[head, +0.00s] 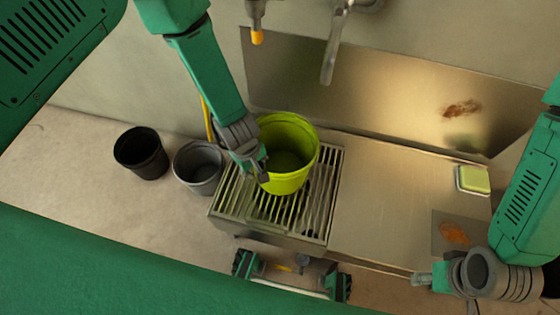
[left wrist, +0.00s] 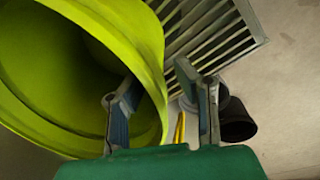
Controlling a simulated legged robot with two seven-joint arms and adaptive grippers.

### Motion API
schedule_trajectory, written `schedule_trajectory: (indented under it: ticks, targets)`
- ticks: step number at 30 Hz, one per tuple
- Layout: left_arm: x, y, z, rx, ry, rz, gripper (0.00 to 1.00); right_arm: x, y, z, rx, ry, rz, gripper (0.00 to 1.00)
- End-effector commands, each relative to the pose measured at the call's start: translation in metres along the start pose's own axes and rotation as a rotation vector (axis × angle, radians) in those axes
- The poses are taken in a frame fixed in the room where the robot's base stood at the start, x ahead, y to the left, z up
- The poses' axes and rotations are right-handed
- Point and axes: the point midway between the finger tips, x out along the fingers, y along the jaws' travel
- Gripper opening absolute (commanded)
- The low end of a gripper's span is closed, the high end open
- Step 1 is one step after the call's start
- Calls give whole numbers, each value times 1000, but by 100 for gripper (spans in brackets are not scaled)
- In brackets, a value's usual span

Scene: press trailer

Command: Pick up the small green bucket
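The small green bucket (head: 297,160), bright yellow-green, stands upright on the slatted metal grate in the head view. It fills the left of the left wrist view (left wrist: 145,40). My left gripper (head: 255,168) is at the bucket's left side. In the left wrist view my left gripper (left wrist: 158,100) has its fingers apart, one on each side of the bucket's wall, with a gap showing; it is not closed on the wall. My right gripper (head: 445,293) is at the lower right, away from the bucket, with its fingers apart and nothing seen between them.
The metal grate (head: 325,210) lies under the bucket. A grey bucket (head: 198,168) and a black bucket (head: 141,153) stand to the left. A green sponge in a dish (head: 473,180) lies right. A tap (head: 332,55) hangs above. The counter between grate and sponge is clear.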

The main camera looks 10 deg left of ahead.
Motion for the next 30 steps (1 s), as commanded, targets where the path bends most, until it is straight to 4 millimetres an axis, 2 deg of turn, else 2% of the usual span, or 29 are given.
schedule_trajectory:
  ticks: [1,6,12,14,15,26,30]
  targets:
    - [13,-2,2,1,0,-2,27,8,0,0,0,0,0,40]
    - [29,0,3,3,3,-2,27,12,0,1,0,0,0,40]
    - [28,0,2,3,3,-1,27,11,0,1,0,0,0,40]
    - [28,0,2,3,2,-1,6,11,0,1,0,0,0,40]
    - [28,0,2,3,2,-1,0,11,0,1,0,0,0,40]
    - [26,0,2,3,3,-1,0,10,0,0,0,0,0,40]
    - [10,4,1,3,4,1,0,4,0,0,0,0,0,40]
